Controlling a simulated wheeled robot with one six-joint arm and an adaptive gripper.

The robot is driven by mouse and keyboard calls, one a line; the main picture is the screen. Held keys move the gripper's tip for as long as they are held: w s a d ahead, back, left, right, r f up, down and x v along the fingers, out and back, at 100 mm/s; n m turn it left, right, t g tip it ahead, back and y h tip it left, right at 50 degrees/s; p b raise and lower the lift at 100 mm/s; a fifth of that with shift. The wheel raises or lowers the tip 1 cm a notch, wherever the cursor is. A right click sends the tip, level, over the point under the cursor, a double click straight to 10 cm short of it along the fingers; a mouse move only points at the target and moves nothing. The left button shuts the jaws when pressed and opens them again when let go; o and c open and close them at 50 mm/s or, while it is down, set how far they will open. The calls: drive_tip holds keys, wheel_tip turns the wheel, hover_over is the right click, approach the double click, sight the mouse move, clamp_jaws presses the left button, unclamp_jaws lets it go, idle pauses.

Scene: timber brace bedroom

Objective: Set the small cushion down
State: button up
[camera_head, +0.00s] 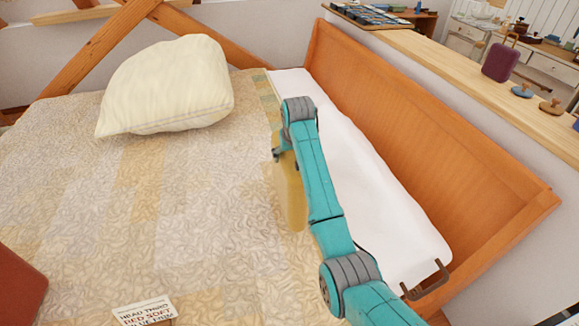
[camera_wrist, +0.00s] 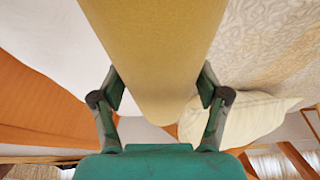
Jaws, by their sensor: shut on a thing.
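The small cushion is mustard yellow (camera_head: 291,195); it shows in the head view partly hidden behind my teal arm. In the wrist view the cushion (camera_wrist: 155,45) fills the top middle, between the two fingers. My gripper (camera_wrist: 160,90) is shut on the cushion's near end. In the head view the cushion hangs lengthwise at the right edge of the patterned bedspread (camera_head: 150,215), beside a white strip of bedding (camera_head: 375,190). I cannot tell whether its lower end touches the bed.
A large cream pillow (camera_head: 170,85) lies at the back of the bed. An orange wooden board (camera_head: 430,150) runs along the right. A printed card (camera_head: 145,312) and a red-brown object (camera_head: 18,288) are at the front left. The bedspread's middle is clear.

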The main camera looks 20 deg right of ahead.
drive_tip(key=shift+f, duration=2.1)
drive_tip(key=o, duration=1.8)
drive_tip(key=v, duration=1.2)
